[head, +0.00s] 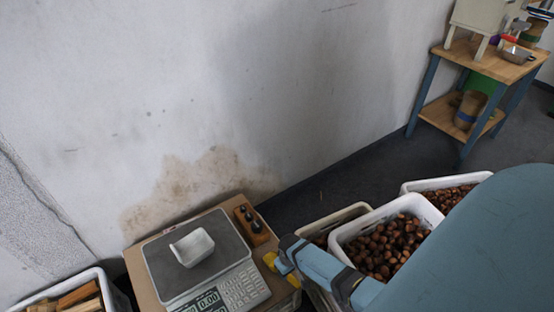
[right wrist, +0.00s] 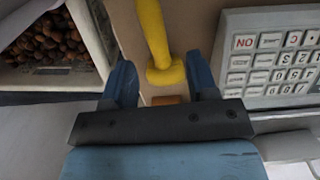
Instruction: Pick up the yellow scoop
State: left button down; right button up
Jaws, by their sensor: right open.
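The yellow scoop (head: 271,261) lies at the right edge of the cardboard-coloured surface beside the scale, partly hidden by my right gripper (head: 312,265). In the right wrist view its yellow handle (right wrist: 153,35) points down between the fingers, with its rounded end near the fingertips. My right gripper (right wrist: 159,60) is open there, one blue finger to each side of the handle. I cannot tell whether either finger touches it. The scoop's bowl is not clearly visible. My left gripper is not in view.
A scale (head: 200,268) with a white tray (head: 192,247) stands left of the scoop; its keypad (right wrist: 275,55) is near the right finger. A weight block (head: 251,225) sits behind. White crates of chestnuts (head: 343,236) stand to the right. A bin of wood (head: 96,274) is at left.

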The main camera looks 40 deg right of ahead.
aim_at(289, 277)
jog(key=f+b, duration=0.1)
jog(key=f, duration=0.1)
jog(key=f+b, duration=0.1)
jog(key=f, duration=0.2)
jog(key=f+b, duration=0.1)
jog(key=f, duration=0.2)
jog(key=shift+w+d+f+b, duration=0.15)
jog(key=shift+d+f+b, duration=0.1)
jog(key=shift+b, duration=0.05)
grip_shut()
jog(key=shift+r, duration=0.15)
